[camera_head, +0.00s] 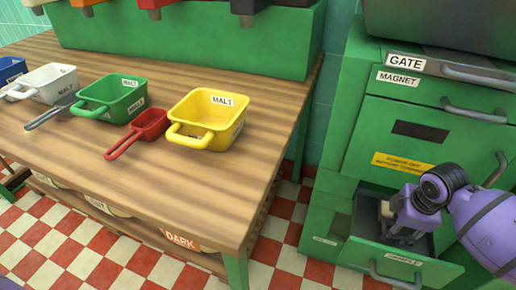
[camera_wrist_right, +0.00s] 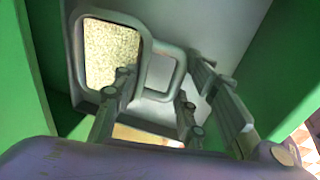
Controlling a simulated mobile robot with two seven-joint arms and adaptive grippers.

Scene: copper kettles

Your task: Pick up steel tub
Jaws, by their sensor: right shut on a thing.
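The steel tub (camera_wrist_right: 146,58) shows in the right wrist view as a grey metal rim around pale grainy contents, with a looped grey handle on its right side. My right gripper (camera_wrist_right: 153,98) has its fingers at the handle and is shut on it. In the head view my right gripper (camera_head: 402,232) reaches down into the open lower drawer (camera_head: 366,225) of the green cabinet. The tub is mostly hidden there behind the gripper and the drawer front. My left gripper is out of view.
The green drawer walls stand close on both sides of the gripper. A wooden table (camera_head: 190,190) on the left bears a yellow tub (camera_head: 215,108), a red scoop (camera_head: 149,125), a green tub (camera_head: 117,98) and a white tub (camera_head: 48,83). Its front right area is clear.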

